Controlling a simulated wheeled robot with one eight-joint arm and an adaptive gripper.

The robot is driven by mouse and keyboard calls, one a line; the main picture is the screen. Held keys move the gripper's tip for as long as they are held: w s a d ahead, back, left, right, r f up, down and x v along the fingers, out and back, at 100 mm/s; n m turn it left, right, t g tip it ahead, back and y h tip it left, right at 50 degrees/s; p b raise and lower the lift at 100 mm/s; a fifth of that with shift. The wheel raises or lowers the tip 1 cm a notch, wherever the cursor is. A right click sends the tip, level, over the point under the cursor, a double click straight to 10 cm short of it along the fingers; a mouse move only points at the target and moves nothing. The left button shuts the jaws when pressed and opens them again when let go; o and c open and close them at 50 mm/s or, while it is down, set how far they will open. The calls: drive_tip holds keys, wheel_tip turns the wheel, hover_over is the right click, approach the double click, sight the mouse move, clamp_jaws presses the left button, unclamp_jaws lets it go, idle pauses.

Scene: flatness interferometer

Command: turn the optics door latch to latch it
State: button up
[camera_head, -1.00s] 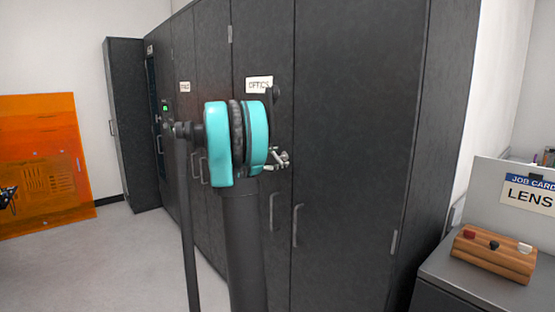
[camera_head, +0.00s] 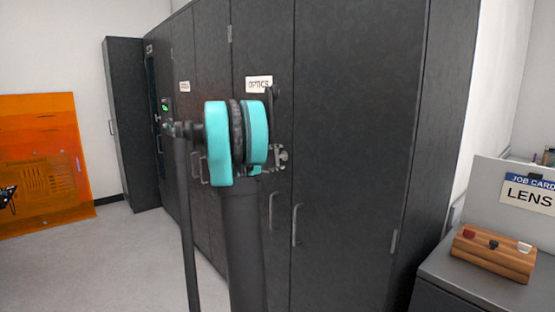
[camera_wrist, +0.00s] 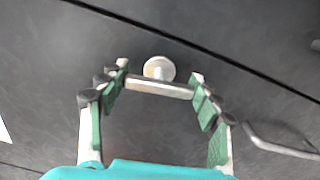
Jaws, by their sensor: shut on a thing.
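The optics door (camera_head: 262,125) is a dark cabinet door with an OPTICS label (camera_head: 258,84); it looks closed. In the wrist view the latch (camera_wrist: 158,88) is a short metal bar with a round metal knob (camera_wrist: 159,69) just beyond it. My gripper (camera_wrist: 160,86) has its green-padded fingers at the two ends of the bar, shut on it. In the head view my gripper (camera_head: 279,157) is at the door's face, partly hidden behind my turquoise wrist joint, and the latch cannot be made out clearly.
Door handles (camera_head: 296,225) stick out below the latch; one also shows in the wrist view (camera_wrist: 280,145). A desk (camera_head: 470,280) with a wooden block (camera_head: 493,254) stands at the right. An orange panel (camera_head: 42,165) is at the left. The floor (camera_head: 125,250) left of the cabinets is clear.

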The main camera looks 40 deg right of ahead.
drive_tip(key=shift+m, duration=0.7)
drive_tip(key=o, duration=1.2)
drive_tip(key=shift+c, duration=0.2)
drive_tip(key=shift+a, duration=0.1)
drive_tip(key=s+a, duration=0.1)
drive_tip(key=a, duration=1)
drive_tip(key=shift+a, duration=0.35)
